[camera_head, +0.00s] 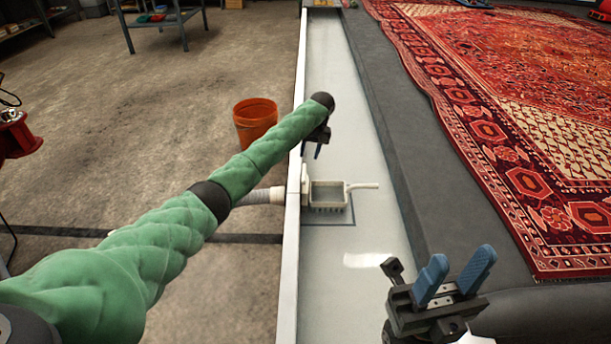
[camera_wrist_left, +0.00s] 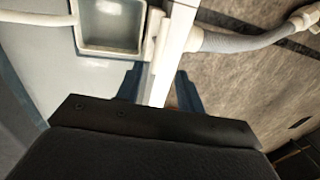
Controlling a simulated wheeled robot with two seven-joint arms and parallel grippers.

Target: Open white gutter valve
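The white gutter valve (camera_head: 328,195) is a small open box on the gutter floor against its left wall. Its thin white lever (camera_head: 363,186) sticks out to the right. In the left wrist view the box (camera_wrist_left: 111,24) is at the top, with the lever (camera_wrist_left: 35,18) reaching to the left edge. My left gripper (camera_head: 318,150) hangs above the gutter beyond the box, apart from the lever. In the left wrist view its blue fingers (camera_wrist_left: 159,88) are spread and empty, with the gutter wall showing between them. My right gripper (camera_head: 452,277) is open and empty at the lower right.
The white gutter wall (camera_head: 293,250) runs along the left of the gutter. A grey corrugated hose (camera_head: 260,196) meets it outside the valve. An orange bucket (camera_head: 255,120) stands on the floor. A red patterned rug (camera_head: 530,110) lies right of the gutter.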

